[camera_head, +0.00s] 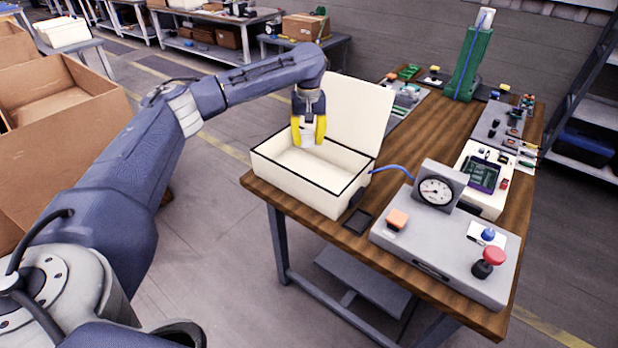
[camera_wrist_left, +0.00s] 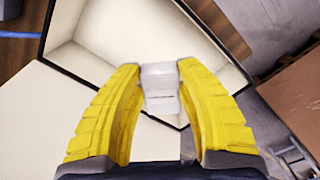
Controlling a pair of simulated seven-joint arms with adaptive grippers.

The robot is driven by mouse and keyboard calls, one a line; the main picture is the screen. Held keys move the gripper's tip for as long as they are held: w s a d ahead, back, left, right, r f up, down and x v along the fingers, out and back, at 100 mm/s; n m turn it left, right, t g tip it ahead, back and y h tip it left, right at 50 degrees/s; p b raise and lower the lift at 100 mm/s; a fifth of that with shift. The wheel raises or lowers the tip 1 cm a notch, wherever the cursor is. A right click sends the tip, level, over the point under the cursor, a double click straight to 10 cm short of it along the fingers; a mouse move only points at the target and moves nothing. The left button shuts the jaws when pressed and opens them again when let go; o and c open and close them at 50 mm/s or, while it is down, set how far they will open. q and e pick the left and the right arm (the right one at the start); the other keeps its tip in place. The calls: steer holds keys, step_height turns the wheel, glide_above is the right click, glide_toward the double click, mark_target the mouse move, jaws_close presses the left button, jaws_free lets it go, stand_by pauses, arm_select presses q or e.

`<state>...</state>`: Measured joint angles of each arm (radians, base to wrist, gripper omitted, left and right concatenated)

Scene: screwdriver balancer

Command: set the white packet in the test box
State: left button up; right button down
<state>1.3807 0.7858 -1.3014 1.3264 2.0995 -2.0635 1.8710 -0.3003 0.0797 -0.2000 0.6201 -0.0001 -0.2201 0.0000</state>
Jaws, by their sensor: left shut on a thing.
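The white packet (camera_wrist_left: 160,88) is between the yellow fingertips of my left gripper (camera_wrist_left: 160,78) in the left wrist view. My left gripper (camera_head: 308,132) is shut on it, and the packet shows as a small white shape between the fingers in the head view. The test box (camera_head: 355,187) is a cream box with a dark rim, its lid (camera_head: 358,112) standing open at the back. The gripper and packet are over the box's open top, near its back left side. I cannot tell how far the packet is above the floor of the box. My right gripper is not in view.
A grey gauge console (camera_head: 420,240) with a dial and a red knob stands right of the box, joined by a blue hose. A small black tray (camera_head: 357,222) lies between them. A green stand (camera_head: 468,66) is at the back. Cardboard boxes (camera_head: 60,120) are at the left.

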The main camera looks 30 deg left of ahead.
arm_select(q)
step_height(320, 180, down, 16)
stand_by(0.7)
steer(key=shift+f, duration=0.1)
steer(key=o, duration=1.1)
step_height(320, 180, up, 12)
stand_by(0.5)
